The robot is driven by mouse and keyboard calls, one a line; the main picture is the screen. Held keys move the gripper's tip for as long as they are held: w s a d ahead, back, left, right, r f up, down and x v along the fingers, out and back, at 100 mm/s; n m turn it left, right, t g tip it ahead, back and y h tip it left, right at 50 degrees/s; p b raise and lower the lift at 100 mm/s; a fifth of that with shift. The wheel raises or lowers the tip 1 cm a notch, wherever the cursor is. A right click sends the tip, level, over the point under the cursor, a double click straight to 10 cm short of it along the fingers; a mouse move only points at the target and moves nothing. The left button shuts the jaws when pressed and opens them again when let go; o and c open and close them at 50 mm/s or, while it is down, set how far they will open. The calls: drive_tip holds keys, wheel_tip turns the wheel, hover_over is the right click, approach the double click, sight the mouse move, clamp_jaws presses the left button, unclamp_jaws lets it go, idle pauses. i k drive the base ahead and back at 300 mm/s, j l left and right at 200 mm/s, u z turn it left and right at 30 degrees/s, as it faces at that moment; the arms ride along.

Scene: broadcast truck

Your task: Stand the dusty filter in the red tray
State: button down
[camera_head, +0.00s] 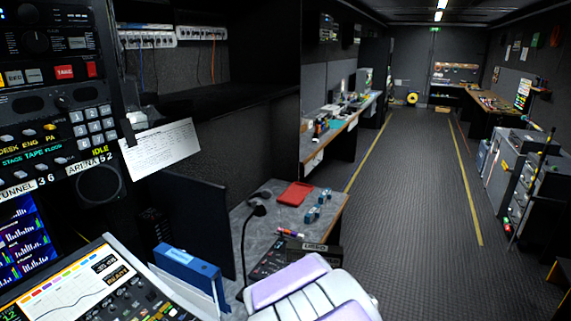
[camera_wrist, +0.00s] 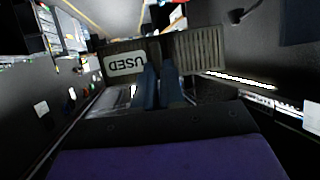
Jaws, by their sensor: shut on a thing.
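The dusty filter (camera_wrist: 205,50) is a grey-brown ribbed slab with a white "USED" label, upside down in the wrist view. My gripper (camera_wrist: 163,75) has its two dark blue fingers shut on its middle. In the head view the filter (camera_head: 328,254) shows as a dark block with the "USED" label, just beyond my pale lavender arm, which hides the fingers. The red tray (camera_head: 295,194) lies on the grey desk top, farther away and slightly left of the filter, apart from it. I cannot make out the tray in the wrist view.
Small blue holders (camera_head: 314,212) stand on the desk right of the tray. Several coloured pens (camera_head: 290,233), a gooseneck microphone (camera_head: 257,209) and a button panel (camera_head: 269,260) are nearer. A blue binder (camera_head: 187,269) stands left. The aisle floor (camera_head: 405,190) on the right is clear.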

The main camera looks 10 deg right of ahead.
sight(295, 200)
drive_tip(key=i+l+z, duration=0.5)
drive_tip(key=i+z, duration=0.2)
drive_tip(key=i, duration=0.2)
drive_tip(key=i+z, duration=0.35)
drive_tip(key=i, duration=0.15)
drive_tip(key=i+u, duration=0.35)
drive_tip(key=i, duration=0.15)
drive_tip(key=i+l+u, duration=0.1)
drive_tip(key=i+u, duration=0.2)
drive_tip(key=i, duration=0.25)
drive_tip(key=i+l+u, duration=0.35)
drive_tip(key=i+u, duration=0.4)
drive_tip(key=i+l+u, duration=0.15)
drive_tip(key=i+u, duration=0.2)
drive_tip(key=i, duration=0.25)
